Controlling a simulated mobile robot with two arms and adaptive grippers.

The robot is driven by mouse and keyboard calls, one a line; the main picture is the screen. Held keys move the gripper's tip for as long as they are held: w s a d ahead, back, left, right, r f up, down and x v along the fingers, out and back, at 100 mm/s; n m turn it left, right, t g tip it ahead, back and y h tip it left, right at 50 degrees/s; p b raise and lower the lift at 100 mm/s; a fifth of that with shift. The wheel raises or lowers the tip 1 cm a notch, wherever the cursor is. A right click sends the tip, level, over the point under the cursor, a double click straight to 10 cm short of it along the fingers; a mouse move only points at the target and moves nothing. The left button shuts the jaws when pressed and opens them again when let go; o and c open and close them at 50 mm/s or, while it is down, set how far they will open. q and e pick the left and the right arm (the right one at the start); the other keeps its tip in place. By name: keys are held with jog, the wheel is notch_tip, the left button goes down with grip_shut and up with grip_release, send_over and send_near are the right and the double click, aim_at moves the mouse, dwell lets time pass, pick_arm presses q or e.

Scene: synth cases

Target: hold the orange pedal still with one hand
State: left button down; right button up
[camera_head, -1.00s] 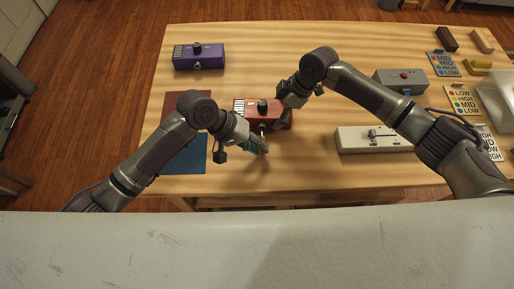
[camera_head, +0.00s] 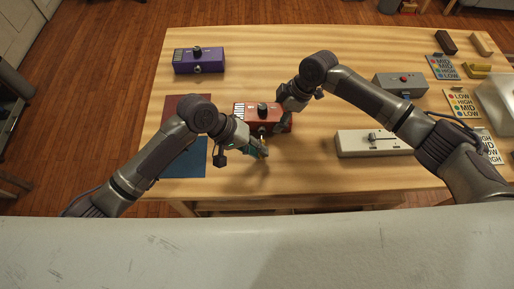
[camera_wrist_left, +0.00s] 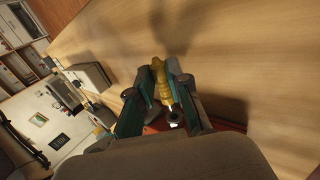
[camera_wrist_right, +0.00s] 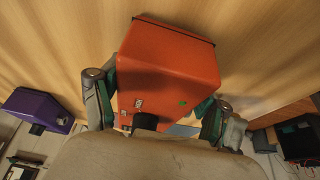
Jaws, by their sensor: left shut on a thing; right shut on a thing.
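The orange pedal (camera_head: 250,111), a red-orange box with a dark knob, stands on the table in front of me. My right gripper (camera_head: 283,122) is shut on it. In the right wrist view the two fingers sit on opposite sides of the orange pedal (camera_wrist_right: 165,65). My left gripper (camera_head: 260,149) is at the pedal's near side, shut on a yellow plug. The left wrist view shows the yellow plug (camera_wrist_left: 160,80) between the fingers, with a metal ring (camera_wrist_left: 174,122) beside it near the pedal. I cannot tell whether the plug is inside a socket.
A purple pedal (camera_head: 198,60) stands at the back left. A grey box (camera_head: 400,84) and a white slider box (camera_head: 365,144) are on the right, with label cards (camera_head: 461,103) beyond. A blue mat (camera_head: 184,160) lies left of my left gripper.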

pick_arm(q)
jog(key=shift+w, duration=1.35)
jog(key=c, duration=1)
grip_release()
jog(key=shift+r, duration=0.1)
jog(key=v, duration=1.2)
pick_arm(e)
jog(key=o, duration=1.3)
